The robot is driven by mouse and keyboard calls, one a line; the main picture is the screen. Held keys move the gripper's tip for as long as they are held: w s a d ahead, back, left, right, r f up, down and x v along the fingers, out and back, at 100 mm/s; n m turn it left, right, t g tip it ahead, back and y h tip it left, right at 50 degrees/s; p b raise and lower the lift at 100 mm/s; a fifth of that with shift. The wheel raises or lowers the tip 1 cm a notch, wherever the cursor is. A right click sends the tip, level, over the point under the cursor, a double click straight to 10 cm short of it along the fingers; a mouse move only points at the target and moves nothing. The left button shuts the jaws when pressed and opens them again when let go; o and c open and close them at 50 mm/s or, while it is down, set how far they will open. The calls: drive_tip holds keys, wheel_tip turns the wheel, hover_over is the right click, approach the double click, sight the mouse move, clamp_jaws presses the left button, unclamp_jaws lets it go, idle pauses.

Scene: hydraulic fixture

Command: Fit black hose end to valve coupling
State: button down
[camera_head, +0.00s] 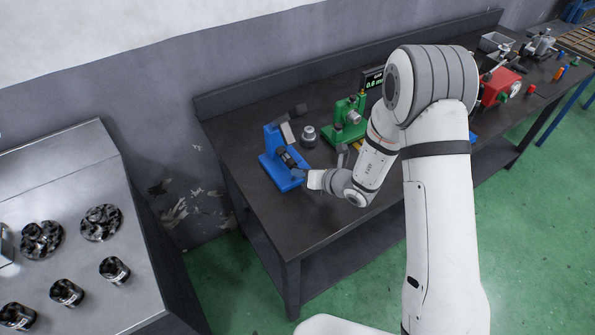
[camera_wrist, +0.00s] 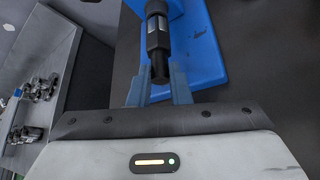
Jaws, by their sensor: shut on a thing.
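A blue fixture (camera_head: 272,165) stands on the dark workbench, and its blue base (camera_wrist: 206,60) fills the upper middle of the wrist view. A black cylindrical part with silver bands, apparently the valve coupling (camera_wrist: 156,22), sits against the blue fixture. The black hose end (camera_wrist: 159,68) lies in line with it, and the two look end to end. I cannot tell where one stops or whether they are joined. My gripper (camera_wrist: 160,76) is shut on the black hose end, a finger on each side. In the head view my gripper (camera_head: 301,175) is at the fixture's right front.
A green fixture (camera_head: 346,122) and a small round metal part (camera_head: 309,135) stand behind on the bench. A red device (camera_head: 498,87) is farther right. A grey metal cabinet (camera_head: 90,240) with dark round parts stands at left. The bench's front left (camera_head: 290,225) is clear.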

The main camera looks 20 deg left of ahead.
drive_tip(key=shift+s+d+b, duration=0.5)
drive_tip(key=shift+s+d, duration=0.9)
drive_tip(key=shift+d, duration=0.2)
drive_tip(key=c, duration=1.9)
unclamp_jaws()
clamp_jaws()
